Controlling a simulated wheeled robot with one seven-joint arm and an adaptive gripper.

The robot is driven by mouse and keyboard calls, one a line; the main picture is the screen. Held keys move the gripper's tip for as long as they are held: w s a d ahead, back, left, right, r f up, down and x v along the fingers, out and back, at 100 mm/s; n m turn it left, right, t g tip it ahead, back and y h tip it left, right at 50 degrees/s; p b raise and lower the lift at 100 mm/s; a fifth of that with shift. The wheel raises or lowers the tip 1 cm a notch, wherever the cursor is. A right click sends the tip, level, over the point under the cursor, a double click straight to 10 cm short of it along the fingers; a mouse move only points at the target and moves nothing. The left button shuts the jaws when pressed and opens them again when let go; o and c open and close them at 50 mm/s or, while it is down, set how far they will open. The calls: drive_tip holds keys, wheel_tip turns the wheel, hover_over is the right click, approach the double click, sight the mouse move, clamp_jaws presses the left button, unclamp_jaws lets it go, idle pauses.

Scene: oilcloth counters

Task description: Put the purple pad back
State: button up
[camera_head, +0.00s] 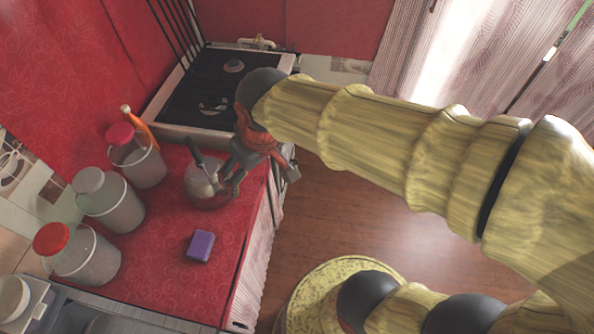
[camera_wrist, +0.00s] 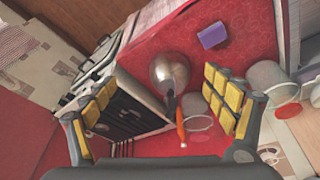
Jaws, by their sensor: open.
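The purple pad (camera_head: 200,246) is a small block lying flat on the red cloth of the counter, near its right edge. It also shows at the top of the wrist view (camera_wrist: 212,35), clear of both fingers. My gripper (camera_head: 262,178) is open, up and to the right of the pad in the head view, by the counter's edge near the stove. In the wrist view my gripper (camera_wrist: 160,92) has its yellow-padded fingers spread wide with nothing held between them. The pad is apart from the gripper.
A shiny round metal vessel (camera_wrist: 170,72) with a dark-handled utensil stands near my gripper. Several lidded jars, one with a red lid (camera_head: 51,238), line the left. An orange item (camera_head: 140,125) stands behind. A black stove (camera_head: 205,105) is at the back. The cloth around the pad is clear.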

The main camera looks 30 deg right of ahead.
drive_tip(key=s+d+r+m+t, duration=0.1)
drive_tip(key=s+d+r+m, duration=0.2)
drive_tip(key=s+d, duration=0.3)
drive_tip(key=shift+s+d+r+t+h, duration=0.2)
drive_tip(key=shift+s+r+t+h, duration=0.2)
drive_tip(key=shift+s, duration=0.75)
drive_tip(key=shift+c, duration=0.4)
